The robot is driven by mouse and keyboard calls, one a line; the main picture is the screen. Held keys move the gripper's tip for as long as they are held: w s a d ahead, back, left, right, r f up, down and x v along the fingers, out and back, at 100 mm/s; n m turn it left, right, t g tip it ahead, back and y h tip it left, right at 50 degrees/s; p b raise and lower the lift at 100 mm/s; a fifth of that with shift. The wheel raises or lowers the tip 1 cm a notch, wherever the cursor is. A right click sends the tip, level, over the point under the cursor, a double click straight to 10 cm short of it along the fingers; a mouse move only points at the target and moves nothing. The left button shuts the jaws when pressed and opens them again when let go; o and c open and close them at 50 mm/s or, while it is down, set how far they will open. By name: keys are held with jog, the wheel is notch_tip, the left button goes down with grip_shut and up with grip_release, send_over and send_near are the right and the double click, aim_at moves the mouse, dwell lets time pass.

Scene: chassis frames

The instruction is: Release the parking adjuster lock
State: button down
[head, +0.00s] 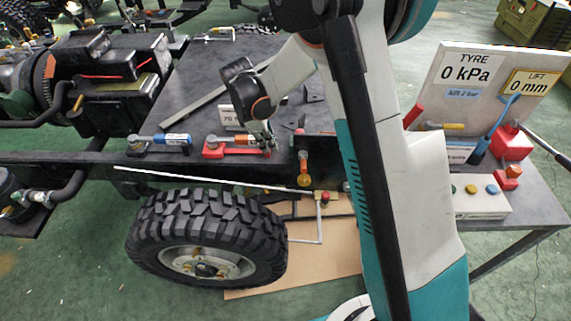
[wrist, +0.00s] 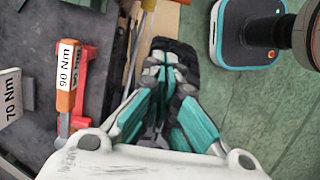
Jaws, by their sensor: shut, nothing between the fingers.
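My gripper (head: 266,145) is over the chassis deck's front edge in the head view, beside a red tool holder (head: 228,151). In the wrist view my gripper (wrist: 166,75) has its teal-sided fingers together with nothing between them, above the black tyre (wrist: 185,52). No part is labelled as the parking adjuster lock, so I cannot tell which one it is. An upright orange-and-red part (head: 304,170) stands at the chassis edge, right of my gripper. A small red knob (head: 325,197) on a thin metal rod is lower, near the tyre.
The orange 90 Nm tool (wrist: 68,78) lies left of my fingers. A blue-handled tool (head: 172,139) lies further left on the deck. The large wheel (head: 207,235) is below. A side table (head: 535,205) at right holds a TYRE/LIFT panel (head: 490,85) and a button box (head: 480,200).

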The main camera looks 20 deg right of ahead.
aim_at(303, 163)
jog(key=s+d+f+b, duration=0.1)
jog(key=d+f+b, duration=0.3)
jog(key=d+f, duration=0.2)
jog(key=shift+s+x, duration=0.25)
jog(key=shift+x, duration=1.15)
